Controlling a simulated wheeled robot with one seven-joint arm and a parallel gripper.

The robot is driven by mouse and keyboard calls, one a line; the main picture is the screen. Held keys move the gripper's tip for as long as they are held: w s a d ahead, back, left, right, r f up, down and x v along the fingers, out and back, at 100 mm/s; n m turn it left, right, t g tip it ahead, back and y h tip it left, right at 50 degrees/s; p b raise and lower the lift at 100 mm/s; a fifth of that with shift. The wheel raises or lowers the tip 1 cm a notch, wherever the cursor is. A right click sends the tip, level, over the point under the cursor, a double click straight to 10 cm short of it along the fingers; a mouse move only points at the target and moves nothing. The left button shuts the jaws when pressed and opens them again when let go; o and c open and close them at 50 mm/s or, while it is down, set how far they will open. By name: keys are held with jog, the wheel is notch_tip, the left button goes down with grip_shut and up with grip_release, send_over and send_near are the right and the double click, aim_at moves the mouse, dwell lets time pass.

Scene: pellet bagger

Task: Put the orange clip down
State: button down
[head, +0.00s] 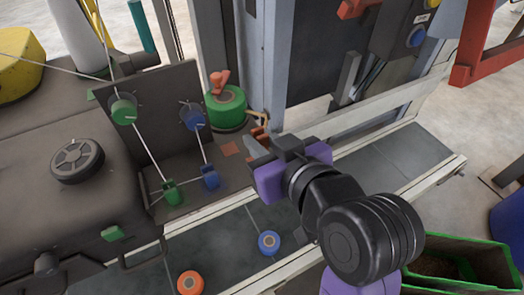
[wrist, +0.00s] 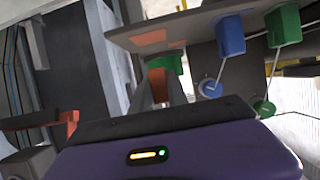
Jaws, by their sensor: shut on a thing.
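My gripper (head: 254,144) reaches left over the edge of the grey shelf, and its jaws are shut on the orange clip (wrist: 159,86). In the wrist view the clip shows between the two grey fingers. In the head view only a small orange part of it (head: 262,133) shows beside the fingers; the rest is hidden. A flat orange square (head: 229,149) lies on the shelf surface just left of the fingertips. It also shows in the wrist view (wrist: 150,38). The clip appears held above the shelf, but I cannot tell the exact gap.
A green spool (head: 226,108) with an orange piece (head: 219,82) on top stands behind the fingers. A green block (head: 171,193) and a blue block (head: 210,177) with cords stand left.

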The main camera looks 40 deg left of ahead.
jog(key=shift+f, duration=1.95)
jog(key=shift+f, duration=0.1)
jog(key=c, duration=1.3)
grip_release()
jog(key=shift+d+r, duration=0.1)
jog(key=shift+r, duration=0.1)
jog(key=b+v, duration=0.1)
jog(key=v, duration=1)
jog(key=shift+s+d, duration=0.25)
jog(key=shift+d, duration=0.05)
jog(key=shift+r, duration=0.1)
